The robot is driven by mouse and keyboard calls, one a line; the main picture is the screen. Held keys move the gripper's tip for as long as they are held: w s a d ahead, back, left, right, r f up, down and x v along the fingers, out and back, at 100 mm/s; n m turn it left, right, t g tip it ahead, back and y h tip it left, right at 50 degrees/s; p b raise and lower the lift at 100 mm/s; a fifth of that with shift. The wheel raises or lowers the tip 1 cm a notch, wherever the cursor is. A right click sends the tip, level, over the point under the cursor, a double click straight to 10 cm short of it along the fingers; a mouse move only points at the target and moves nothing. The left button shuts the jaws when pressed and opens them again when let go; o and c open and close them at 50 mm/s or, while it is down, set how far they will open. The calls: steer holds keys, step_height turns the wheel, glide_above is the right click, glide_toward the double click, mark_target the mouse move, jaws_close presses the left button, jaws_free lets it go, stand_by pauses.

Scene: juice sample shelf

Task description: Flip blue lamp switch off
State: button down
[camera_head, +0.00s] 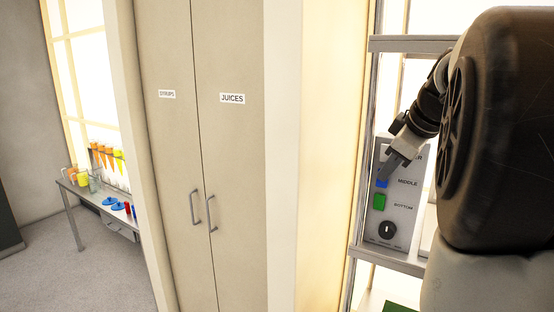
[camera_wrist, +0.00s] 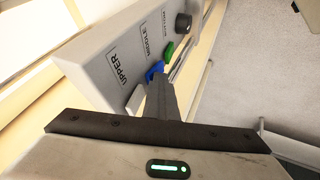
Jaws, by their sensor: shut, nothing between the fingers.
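The blue lamp switch (camera_head: 381,183) sits on a grey control box (camera_head: 408,215), beside the label MIDDLE. It also shows in the wrist view (camera_wrist: 155,70), between a white switch (camera_wrist: 135,98) by the label UPPER and a green switch (camera_wrist: 169,50). My gripper (camera_head: 389,173) is shut and empty, with its fingertips at the blue switch. In the wrist view the closed fingers (camera_wrist: 160,82) overlap the near part of the blue switch. I cannot tell whether they touch it. In the head view my gripper hides the upper switch.
The green switch (camera_head: 379,202) and a black knob (camera_head: 387,230) sit lower on the box. The box stands on a metal shelf (camera_head: 390,260). A tall cupboard (camera_head: 235,150) labelled JUICES stands left. A side table (camera_head: 75,190) with coloured tubes is at far left.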

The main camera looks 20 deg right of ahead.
steer(key=shift+r+p, duration=0.5)
steer(key=shift+r, duration=0.25)
steer(key=shift+a, duration=0.15)
